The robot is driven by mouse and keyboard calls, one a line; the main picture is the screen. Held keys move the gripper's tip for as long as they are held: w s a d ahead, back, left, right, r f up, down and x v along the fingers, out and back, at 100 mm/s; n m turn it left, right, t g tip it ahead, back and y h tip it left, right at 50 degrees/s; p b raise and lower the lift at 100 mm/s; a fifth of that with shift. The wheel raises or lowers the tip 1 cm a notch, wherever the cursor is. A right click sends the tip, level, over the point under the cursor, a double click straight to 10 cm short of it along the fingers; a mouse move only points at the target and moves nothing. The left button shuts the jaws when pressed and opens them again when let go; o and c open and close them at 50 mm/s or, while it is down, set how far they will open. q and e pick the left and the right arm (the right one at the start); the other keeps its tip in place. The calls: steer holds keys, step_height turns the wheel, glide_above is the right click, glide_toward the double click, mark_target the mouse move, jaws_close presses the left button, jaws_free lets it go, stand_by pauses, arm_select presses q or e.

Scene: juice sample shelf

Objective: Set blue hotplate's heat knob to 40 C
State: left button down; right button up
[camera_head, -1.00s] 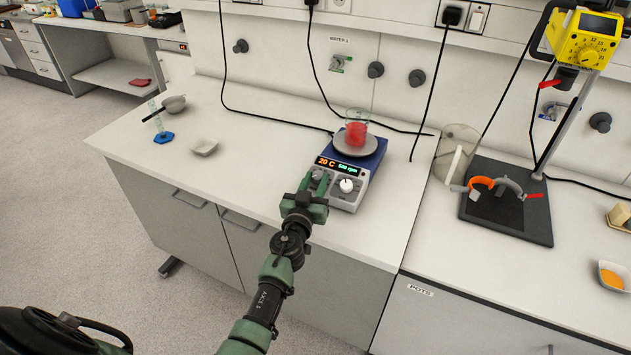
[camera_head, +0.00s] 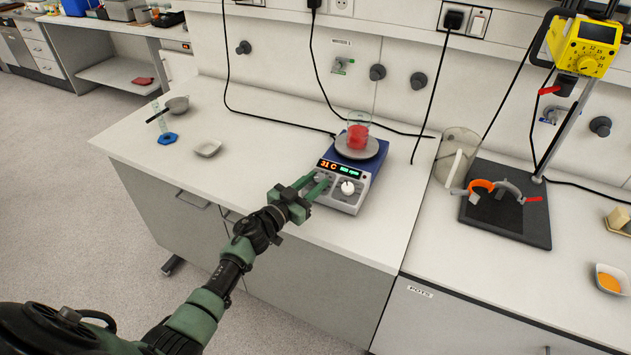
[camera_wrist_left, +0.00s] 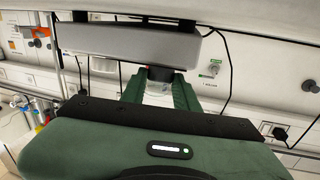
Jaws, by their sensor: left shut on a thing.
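The blue hotplate (camera_head: 365,168) stands on the white bench with a beaker of red liquid (camera_head: 358,136) on its round plate. Its display (camera_head: 339,168) reads 31 C in orange, with a green rpm reading beside it. A white knob (camera_head: 347,187) shows at the right of its front panel. My left gripper (camera_head: 321,182) reaches the left of the panel, shut on the heat knob, which its fingers mostly hide. In the left wrist view, the green fingers (camera_wrist_left: 161,92) point at the grey underside or edge of a body that looks like the hotplate. My right gripper is not in view.
A clear jug (camera_head: 456,155) and a black stand base (camera_head: 505,213) with clamps are to the right. A white dish (camera_head: 208,149) and a blue-based cylinder (camera_head: 167,138) are to the left. Black cables run behind the hotplate.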

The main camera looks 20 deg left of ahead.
arm_select(q)
steer(key=shift+a+m+g+h, duration=0.1)
steer(key=shift+m+g+h, duration=0.2)
steer(key=shift+m+h, duration=0.4)
steer(key=c, duration=1.1)
jaws_free()
steer(key=shift+o, duration=0.2)
steer(key=v, duration=0.7)
steer(key=shift+s+a+b, duration=0.15)
steer(key=shift+s+b, duration=0.2)
